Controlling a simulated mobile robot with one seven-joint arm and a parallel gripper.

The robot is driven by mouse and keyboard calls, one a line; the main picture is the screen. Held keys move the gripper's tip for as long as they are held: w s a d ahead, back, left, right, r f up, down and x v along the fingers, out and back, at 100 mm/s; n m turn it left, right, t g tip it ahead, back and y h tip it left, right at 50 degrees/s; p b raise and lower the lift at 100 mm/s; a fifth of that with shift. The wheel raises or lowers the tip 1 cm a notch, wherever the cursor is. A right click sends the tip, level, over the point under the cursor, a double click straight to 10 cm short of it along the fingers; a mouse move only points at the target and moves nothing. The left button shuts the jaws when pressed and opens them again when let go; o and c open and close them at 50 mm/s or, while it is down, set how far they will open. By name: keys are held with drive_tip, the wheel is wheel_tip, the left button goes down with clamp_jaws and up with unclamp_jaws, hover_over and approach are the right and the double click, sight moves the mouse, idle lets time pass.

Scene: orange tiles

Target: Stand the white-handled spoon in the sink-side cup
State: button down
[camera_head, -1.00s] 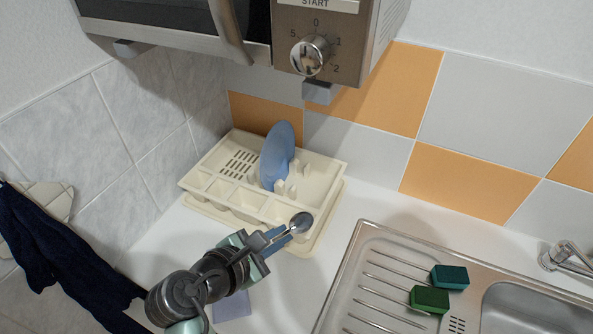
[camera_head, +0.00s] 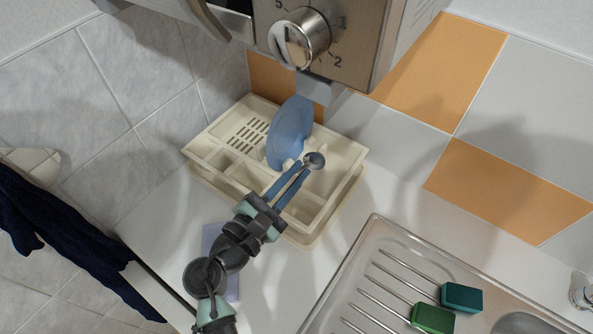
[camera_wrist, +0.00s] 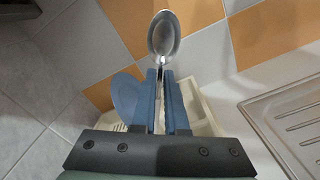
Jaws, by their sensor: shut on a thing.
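The spoon's metal bowl (camera_head: 314,161) points up and away past the fingertips of my gripper (camera_head: 295,174). The wrist view shows the bowl (camera_wrist: 164,34) and a pale handle between the blue fingers (camera_wrist: 165,82), which are shut on it. A cream dish rack (camera_head: 352,150) stands in the corner with several compartments along its near side. My fingers and the spoon are in front of and above the rack's sink-side compartments in the picture, partly hiding them. The spoon's lower end is hidden, and I cannot tell its height over the rack.
A blue plate (camera_head: 290,130) stands upright in the rack, close to the spoon. The microwave (camera_head: 350,45) overhangs the back. The steel sink (camera_head: 373,228), with a teal sponge (camera_head: 461,297) and a green sponge (camera_head: 432,318), is at right. A dark cloth (camera_head: 60,235) hangs at left.

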drive_tip(key=shift+f+b, duration=5.2)
drive_tip(key=shift+f, duration=1.05)
drive_tip(key=c, duration=0.9)
unclamp_jaws()
drive_tip(key=shift+o, duration=0.2)
drive_tip(key=b+v, duration=0.2)
drive_tip(key=v, duration=1)
drive_tip(key=shift+s+a, duration=0.2)
drive_tip(key=shift+s, duration=0.15)
